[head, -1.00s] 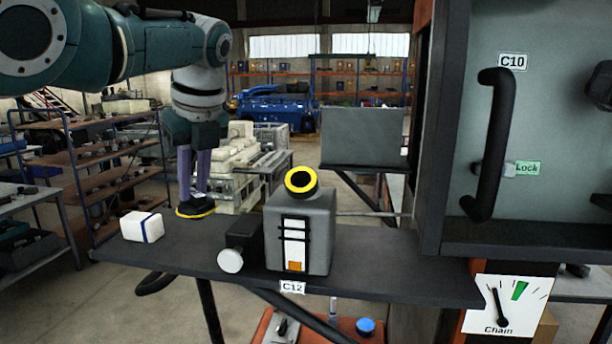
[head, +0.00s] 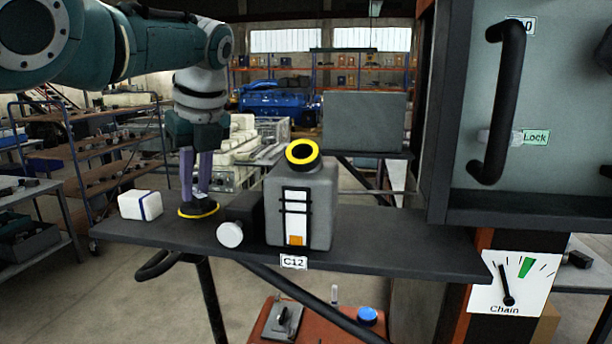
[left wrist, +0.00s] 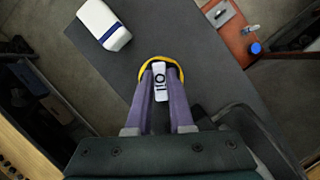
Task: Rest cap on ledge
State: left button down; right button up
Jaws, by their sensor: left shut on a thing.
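The cap (head: 199,210), dark with a yellow rim, is between the purple fingers of my left gripper (head: 197,195), which is shut on it. The cap is level, at or just above the left part of the dark ledge (head: 380,235); I cannot tell if it touches. In the left wrist view the cap's yellow rim (left wrist: 162,59) shows around the fingertips (left wrist: 160,75), with a white marked tab between them. A grey canister (head: 315,225) with an open yellow-ringed neck (head: 303,153) stands on the ledge. My right gripper is not in view.
A white box with a blue band (head: 140,205) lies left of the cap. A black block with a white knob (head: 230,234) sits between cap and canister. A cabinet door with a black handle (head: 497,105) is at right. The ledge right of the canister is clear.

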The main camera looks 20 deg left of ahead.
pick_arm(q)
jog(key=shift+f, duration=0.25)
jog(key=c, duration=0.7)
grip_release()
jog(key=shift+r, duration=0.1)
